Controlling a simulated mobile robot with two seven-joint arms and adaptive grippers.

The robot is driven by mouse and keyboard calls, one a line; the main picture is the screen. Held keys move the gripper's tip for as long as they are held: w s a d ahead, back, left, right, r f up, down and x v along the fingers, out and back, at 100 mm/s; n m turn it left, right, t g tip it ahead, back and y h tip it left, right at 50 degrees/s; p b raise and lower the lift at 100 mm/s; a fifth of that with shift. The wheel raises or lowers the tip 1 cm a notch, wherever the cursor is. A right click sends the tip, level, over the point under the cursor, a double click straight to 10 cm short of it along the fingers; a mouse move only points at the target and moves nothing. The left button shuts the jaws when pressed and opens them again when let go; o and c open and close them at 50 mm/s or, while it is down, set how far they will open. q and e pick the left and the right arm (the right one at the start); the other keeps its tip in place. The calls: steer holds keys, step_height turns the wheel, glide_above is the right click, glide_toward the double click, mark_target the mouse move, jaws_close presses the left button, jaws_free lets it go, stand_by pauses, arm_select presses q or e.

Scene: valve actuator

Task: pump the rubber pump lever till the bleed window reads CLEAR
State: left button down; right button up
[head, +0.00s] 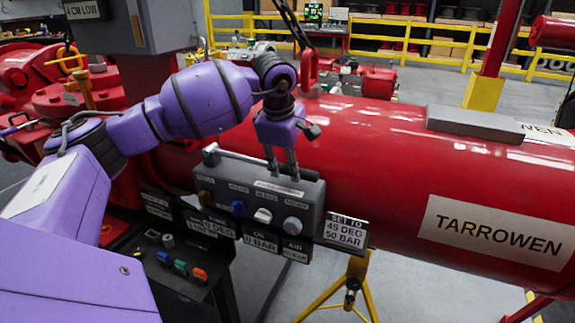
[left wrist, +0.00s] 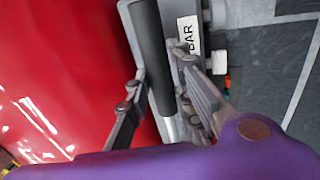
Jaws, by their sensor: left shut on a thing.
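The pump lever (left wrist: 148,45) is a black grip on a bright metal rod in the left wrist view. In the head view it lies along the top of the grey control box (head: 255,197), partly hidden by my fingers. My left gripper (head: 282,170) reaches down from above at the lever's right part. In the left wrist view its fingers (left wrist: 165,112) stand on both sides of the lever, shut on it. A dark readout plate (head: 296,250) under the box says AIR. The smaller word below is too small to read surely. My right gripper is out of view.
The big red cylinder (head: 400,150) marked TARROWEN lies behind and right of the box. A yellow stand (head: 350,285) is below.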

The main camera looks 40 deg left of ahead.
arm_select(q)
steer(key=shift+r, duration=0.35)
steer(key=a+r+t+h+p, duration=0.1)
steer(key=r+h, duration=0.4)
steer(key=r, duration=0.5)
steer(key=shift+s+a+n+p, duration=0.3)
steer(key=shift+a+n+p, duration=0.1)
steer(key=shift+a+p, duration=0.55)
steer(key=c, duration=1.6)
jaws_free()
steer(key=shift+o, duration=0.3)
steer(key=shift+f, duration=0.1)
